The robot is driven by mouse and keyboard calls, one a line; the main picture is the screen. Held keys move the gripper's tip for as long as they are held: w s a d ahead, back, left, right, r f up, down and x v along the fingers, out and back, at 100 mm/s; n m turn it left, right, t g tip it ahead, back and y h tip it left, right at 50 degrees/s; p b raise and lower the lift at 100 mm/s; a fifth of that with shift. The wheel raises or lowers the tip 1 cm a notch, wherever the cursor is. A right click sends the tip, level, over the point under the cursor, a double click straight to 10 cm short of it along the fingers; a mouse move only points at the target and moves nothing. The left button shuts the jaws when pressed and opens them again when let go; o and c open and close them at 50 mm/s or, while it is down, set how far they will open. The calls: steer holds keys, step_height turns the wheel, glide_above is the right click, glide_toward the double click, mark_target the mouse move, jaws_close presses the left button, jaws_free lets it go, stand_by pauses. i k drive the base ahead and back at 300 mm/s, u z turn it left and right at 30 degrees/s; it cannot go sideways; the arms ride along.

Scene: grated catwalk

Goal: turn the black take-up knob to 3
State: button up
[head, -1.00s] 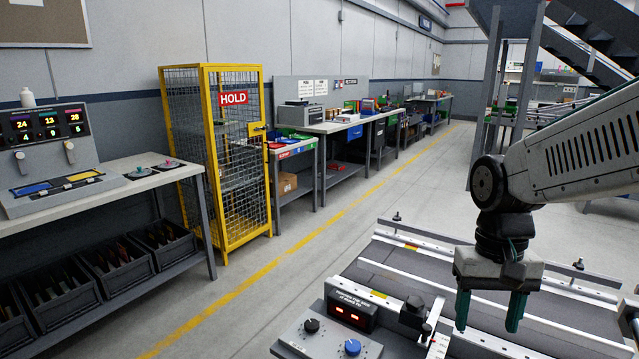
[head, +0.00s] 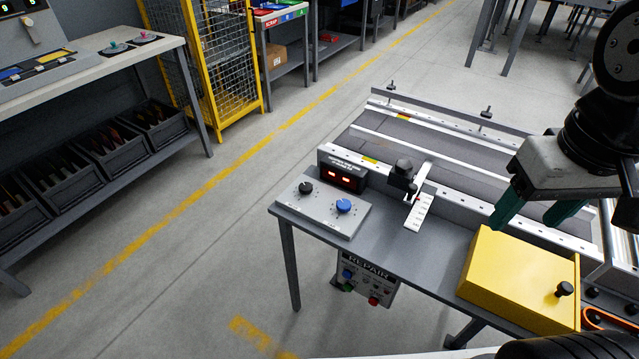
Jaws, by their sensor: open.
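A small black knob (head: 305,188) with a dial scale sits on a grey sloped panel (head: 328,217) at the near left corner of the bench. A blue knob (head: 344,206) is to its right on the same panel. The scale numbers are too small to read. Another black knob-like part (head: 403,168) stands on a slider by a white scale (head: 418,212). My gripper (head: 536,212) is open and empty, with green fingers pointing down. It hangs well to the right of the panel, over the conveyor side and behind a yellow box, touching no knob.
A black display (head: 342,177) with red digits stands behind the panel. The yellow box (head: 517,280) with a black knob (head: 564,289) fills the bench's right part. A REPAIR button box (head: 364,279) hangs below. Floor to the left is clear.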

mark_target(305, 189)
steer(key=k, duration=1.3)
steer(key=u, duration=0.9)
steer(key=i, duration=1.75)
steer(key=z, duration=0.8)
